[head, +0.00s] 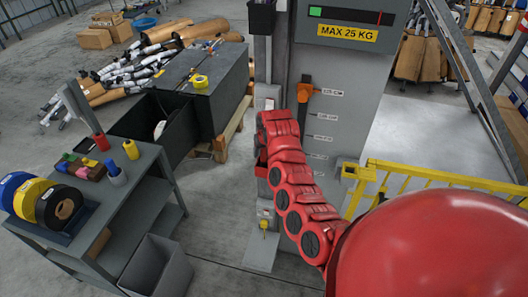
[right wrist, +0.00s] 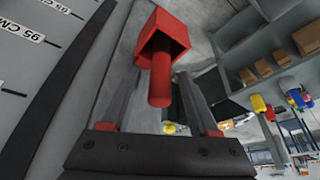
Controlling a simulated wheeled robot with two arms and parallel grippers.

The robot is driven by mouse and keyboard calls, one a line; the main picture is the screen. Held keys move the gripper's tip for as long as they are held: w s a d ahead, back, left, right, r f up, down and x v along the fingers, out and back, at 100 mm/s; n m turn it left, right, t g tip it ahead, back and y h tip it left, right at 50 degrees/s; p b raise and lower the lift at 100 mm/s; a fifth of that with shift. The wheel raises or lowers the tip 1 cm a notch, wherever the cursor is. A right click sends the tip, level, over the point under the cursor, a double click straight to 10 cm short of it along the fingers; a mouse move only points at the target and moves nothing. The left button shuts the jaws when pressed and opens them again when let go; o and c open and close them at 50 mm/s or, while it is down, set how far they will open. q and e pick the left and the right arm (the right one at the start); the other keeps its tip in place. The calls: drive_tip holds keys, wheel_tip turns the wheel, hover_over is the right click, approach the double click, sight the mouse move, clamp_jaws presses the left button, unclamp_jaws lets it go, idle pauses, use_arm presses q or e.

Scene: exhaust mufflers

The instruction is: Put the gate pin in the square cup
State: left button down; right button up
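In the right wrist view a red square cup (right wrist: 178,28) shows its dark hollow mouth. A red cylinder (right wrist: 160,88), seemingly the gate pin, reaches from that mouth back between my fingers. How deep it sits in the cup cannot be told. My right gripper (right wrist: 158,72) is open, with a finger on each side of the cylinder and gaps between. In the head view a small red box (head: 262,160), seemingly the cup, is beside the grey post. My right arm's far end is next to it, and its fingers are hidden. My left gripper is not in view.
A grey machine panel (head: 340,110) with height labels stands right behind my right arm. A yellow railing (head: 440,175) is at the right. At left are a workbench (head: 150,165) with tape rolls and small cups, and a grey bin (head: 158,270). Floor between bench and post is clear.

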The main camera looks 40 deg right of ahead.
drive_tip(key=shift+r, duration=0.1)
drive_tip(key=shift+r, duration=0.1)
drive_tip(key=b+v, duration=0.2)
drive_tip(key=v, duration=1)
idle(0.4)
